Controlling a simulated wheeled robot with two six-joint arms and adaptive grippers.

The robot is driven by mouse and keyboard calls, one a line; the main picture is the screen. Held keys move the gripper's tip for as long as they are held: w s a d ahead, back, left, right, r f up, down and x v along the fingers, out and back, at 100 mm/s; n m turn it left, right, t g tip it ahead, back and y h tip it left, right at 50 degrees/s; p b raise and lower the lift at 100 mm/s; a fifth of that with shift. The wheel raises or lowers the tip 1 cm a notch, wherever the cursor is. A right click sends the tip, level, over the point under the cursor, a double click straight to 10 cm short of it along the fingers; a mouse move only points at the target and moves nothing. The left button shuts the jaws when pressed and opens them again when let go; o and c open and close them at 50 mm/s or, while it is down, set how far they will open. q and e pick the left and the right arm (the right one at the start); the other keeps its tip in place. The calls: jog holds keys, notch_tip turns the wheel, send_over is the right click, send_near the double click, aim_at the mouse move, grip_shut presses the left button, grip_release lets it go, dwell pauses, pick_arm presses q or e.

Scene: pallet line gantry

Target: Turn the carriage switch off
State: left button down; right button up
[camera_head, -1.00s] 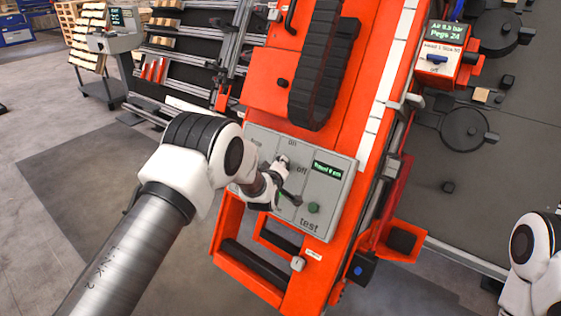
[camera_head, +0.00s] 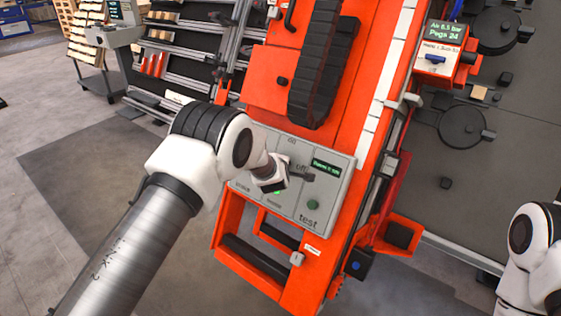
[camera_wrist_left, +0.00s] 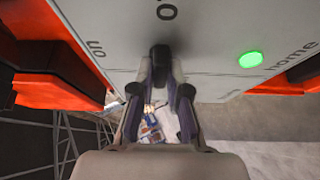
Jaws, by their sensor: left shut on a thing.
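The carriage switch (camera_wrist_left: 160,54) shows in the left wrist view as a dark knob on the grey control panel (camera_wrist_left: 215,20). My left gripper (camera_wrist_left: 160,80) is shut on it, with a finger on either side. In the head view my left gripper (camera_head: 297,178) lies over the middle of the grey panel (camera_head: 332,192), by the "off" label, and hides the switch. The switch's exact angle cannot be told. A green light (camera_wrist_left: 250,59) glows near the "home" label. My right arm is at the lower right edge; its gripper is out of the picture.
The panel also carries a small green display (camera_head: 326,168) and a green button (camera_head: 312,204) by "test". It sits on an orange gantry carriage (camera_head: 268,80) with a black cable chain (camera_head: 316,65). Orange handle frames (camera_head: 232,262) stand below the panel. Grey floor lies open at left.

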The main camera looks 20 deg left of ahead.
pick_arm(q)
jog(key=c, duration=1.2)
grip_release()
jog(key=shift+o, duration=0.2)
jog(key=v, duration=1.2)
